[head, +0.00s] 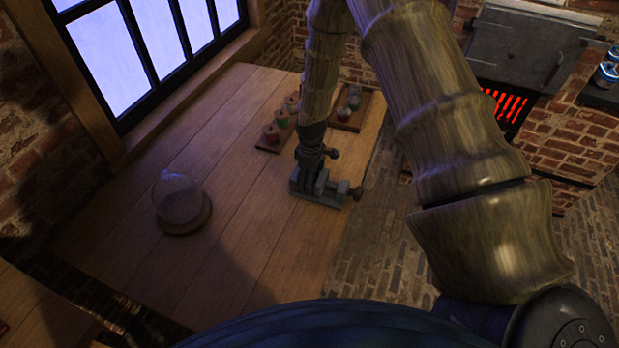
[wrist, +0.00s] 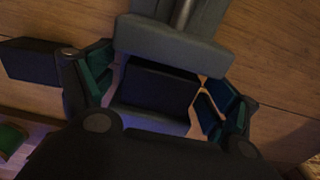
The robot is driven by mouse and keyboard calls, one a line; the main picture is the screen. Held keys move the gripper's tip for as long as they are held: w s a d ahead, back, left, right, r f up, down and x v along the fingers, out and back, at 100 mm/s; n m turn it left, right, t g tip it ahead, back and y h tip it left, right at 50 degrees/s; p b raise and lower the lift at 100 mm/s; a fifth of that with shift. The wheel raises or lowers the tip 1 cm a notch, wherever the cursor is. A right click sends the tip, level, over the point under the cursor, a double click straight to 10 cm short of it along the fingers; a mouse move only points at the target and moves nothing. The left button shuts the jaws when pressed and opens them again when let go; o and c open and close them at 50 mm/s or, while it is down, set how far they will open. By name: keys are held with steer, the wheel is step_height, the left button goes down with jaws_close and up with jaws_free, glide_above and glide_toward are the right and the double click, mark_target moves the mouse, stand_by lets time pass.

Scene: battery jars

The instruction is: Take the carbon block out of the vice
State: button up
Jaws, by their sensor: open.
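The vice (head: 322,190) is a grey metal clamp on the wooden table in the head view, below the end of my arm. In the wrist view the vice (wrist: 170,42) fills the upper middle, with a grey jaw and a screw rod. The dark carbon block (wrist: 157,86) sits against that jaw, with another grey part below it. My gripper (wrist: 155,92) is open, its green-lined fingers to the left and right of the block, with a gap visible on the right. In the head view my gripper (head: 311,158) is small and dark above the vice; the block cannot be made out there.
A glass dome on a round wooden base (head: 182,205) stands left on the table. Wooden trays with several small jars (head: 275,132) and (head: 348,108) lie behind the vice. A furnace with a red glow (head: 505,105) is at the right. The table's front left is clear.

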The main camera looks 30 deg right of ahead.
steer(key=c, duration=1.3)
steer(key=shift+o, duration=0.2)
steer(key=shift+r, duration=0.1)
